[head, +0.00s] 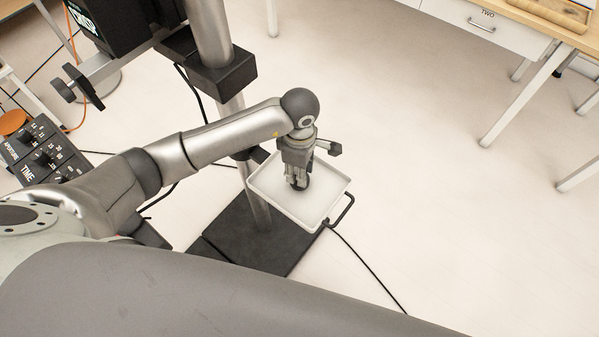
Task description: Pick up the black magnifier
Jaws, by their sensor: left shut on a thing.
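My left gripper (298,178) points down over a white shallow tray (328,183). It is shut on a small dark thing at its fingertips, which appears to be the black magnifier (301,185). The fingers and wrist cover most of it, so its outline is hard to make out. I cannot tell whether it touches the tray floor. My right gripper is not in view.
The tray is beside a metal column (258,190) on a black base (272,242). A black knob (335,148) is close to the gripper's right. A control box (45,150) is at the left, a drawer desk (485,25) at the upper right. Open floor is to the right.

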